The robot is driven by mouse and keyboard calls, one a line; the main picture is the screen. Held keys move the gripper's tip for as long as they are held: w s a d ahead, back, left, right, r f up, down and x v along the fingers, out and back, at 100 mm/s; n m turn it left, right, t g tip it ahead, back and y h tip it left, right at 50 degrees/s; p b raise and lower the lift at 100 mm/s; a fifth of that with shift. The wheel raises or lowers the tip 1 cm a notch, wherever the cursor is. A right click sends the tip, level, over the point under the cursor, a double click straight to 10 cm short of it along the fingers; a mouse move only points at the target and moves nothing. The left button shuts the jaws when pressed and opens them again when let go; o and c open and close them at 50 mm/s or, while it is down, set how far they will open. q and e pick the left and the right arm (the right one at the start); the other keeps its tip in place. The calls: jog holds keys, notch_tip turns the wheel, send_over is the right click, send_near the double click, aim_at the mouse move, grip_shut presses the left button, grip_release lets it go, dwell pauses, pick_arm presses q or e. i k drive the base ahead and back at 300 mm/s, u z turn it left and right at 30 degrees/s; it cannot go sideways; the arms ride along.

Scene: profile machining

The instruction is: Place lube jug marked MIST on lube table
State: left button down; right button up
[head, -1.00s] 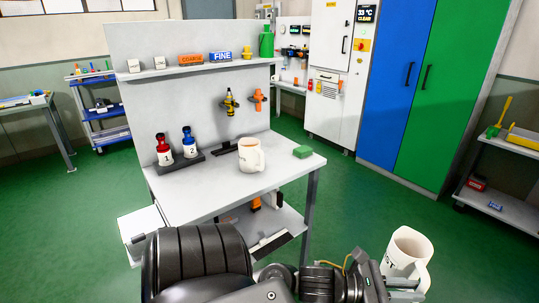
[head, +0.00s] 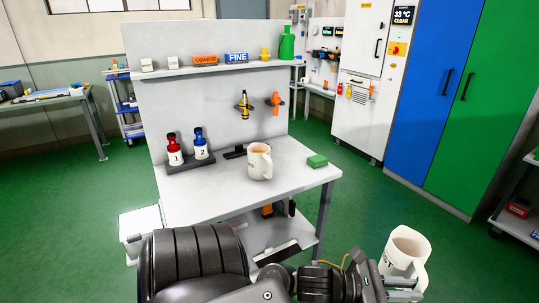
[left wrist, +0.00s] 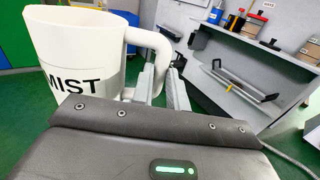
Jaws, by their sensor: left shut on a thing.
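A cream jug (head: 404,246) is held upright at the lower right of the head view, beyond the table's right front corner. In the left wrist view the same jug (left wrist: 75,45) shows the word MIST. My left gripper (left wrist: 160,85) is shut on its handle. In the head view my left gripper (head: 402,286) is at the bottom right. A grey table (head: 225,195) with a back panel stands ahead. A second cream jug (head: 258,164) stands on it; I cannot read a marking on it. My right gripper is not in view.
A red-topped bottle (head: 173,149) and a blue-topped bottle (head: 200,146) stand in a dark holder at the table's left. The front tabletop is clear. A blue and green cabinet (head: 455,115) stands at right.

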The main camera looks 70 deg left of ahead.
aim_at(228, 183)
jog(key=i, duration=0.85)
jog(key=u, duration=1.55)
